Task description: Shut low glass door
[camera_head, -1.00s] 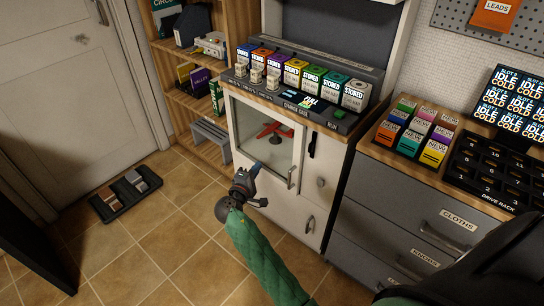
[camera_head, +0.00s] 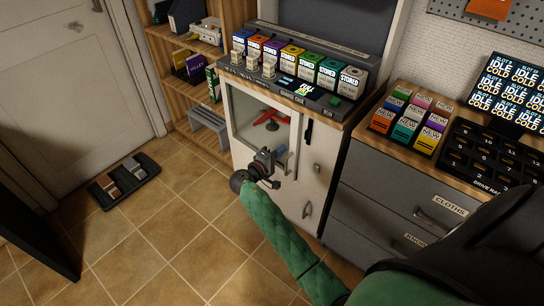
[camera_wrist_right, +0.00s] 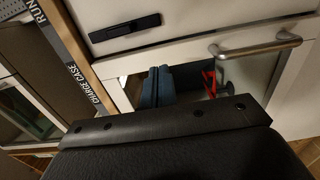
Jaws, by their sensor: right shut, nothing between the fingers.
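The low glass door (camera_head: 243,117) is a white-framed pane in the front of the white cabinet, below the counter. A red model plane (camera_head: 268,117) shows behind the glass. The door's bar handle (camera_head: 291,164) is at its right edge; it shows larger in the wrist view (camera_wrist_right: 262,47). I cannot tell whether the door stands slightly ajar. My right gripper (camera_head: 280,152) is shut and empty, in front of the door's lower right part, close to the handle. Its blue fingertips (camera_wrist_right: 161,84) point at the door; contact is unclear. My left gripper is not in view.
A counter (camera_head: 290,97) with a row of coloured boxes stands above the door. Grey drawers (camera_head: 385,205) stand to the right and a wooden shelf (camera_head: 190,85) to the left.

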